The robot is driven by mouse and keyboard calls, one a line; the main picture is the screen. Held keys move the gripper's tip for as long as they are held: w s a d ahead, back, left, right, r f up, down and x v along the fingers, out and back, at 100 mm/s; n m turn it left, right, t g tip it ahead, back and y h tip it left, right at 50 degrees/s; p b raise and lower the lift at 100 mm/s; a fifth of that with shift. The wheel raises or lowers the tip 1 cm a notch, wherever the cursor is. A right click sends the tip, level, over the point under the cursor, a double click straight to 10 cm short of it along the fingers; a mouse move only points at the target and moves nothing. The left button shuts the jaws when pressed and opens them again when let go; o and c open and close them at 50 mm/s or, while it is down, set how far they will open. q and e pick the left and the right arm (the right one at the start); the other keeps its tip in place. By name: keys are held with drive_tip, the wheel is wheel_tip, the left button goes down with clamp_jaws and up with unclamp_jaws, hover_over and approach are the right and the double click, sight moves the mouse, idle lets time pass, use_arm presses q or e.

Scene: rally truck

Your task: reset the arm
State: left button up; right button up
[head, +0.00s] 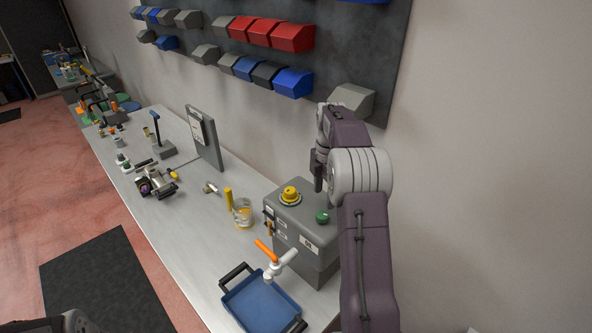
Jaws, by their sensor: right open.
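My right arm rises from the bottom of the head view and bends toward the wall. Its gripper (317,172) points down beside the back of a grey box (308,252) and is open, with nothing seen between its fingers. The gap between the fingers is hard to make out from this angle. The box has a yellow knob (290,195) and a green button (322,216) on top. The gripper is above and behind these; whether it touches the box, I cannot tell. A part of my own body shows at the bottom left edge; my left gripper is not visible.
A glass jar (242,212) stands left of the box. Red, blue and grey bins (292,38) hang on the wall panel.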

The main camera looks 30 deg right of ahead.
drive_tip(key=s+a+f+b, duration=0.3)
drive_tip(key=a+f+b, duration=0.5)
drive_tip(key=a, duration=0.1)
drive_tip(key=s+a+f+b, duration=0.4)
drive_tip(key=a+f+b, duration=0.4)
drive_tip(key=a+b, duration=0.1)
drive_tip(key=s+a+f+m+t+b, duration=0.1)
drive_tip(key=s+a+f+m+b, duration=0.1)
drive_tip(key=s+f+m, duration=0.8)
wheel_tip(320, 180, down, 2)
drive_tip(key=a+m, duration=0.1)
drive_tip(key=m, duration=0.6)
drive_tip(key=shift+s+a+f, duration=0.15)
drive_tip(key=shift+s+f, duration=0.05)
drive_tip(key=shift+s, duration=0.2)
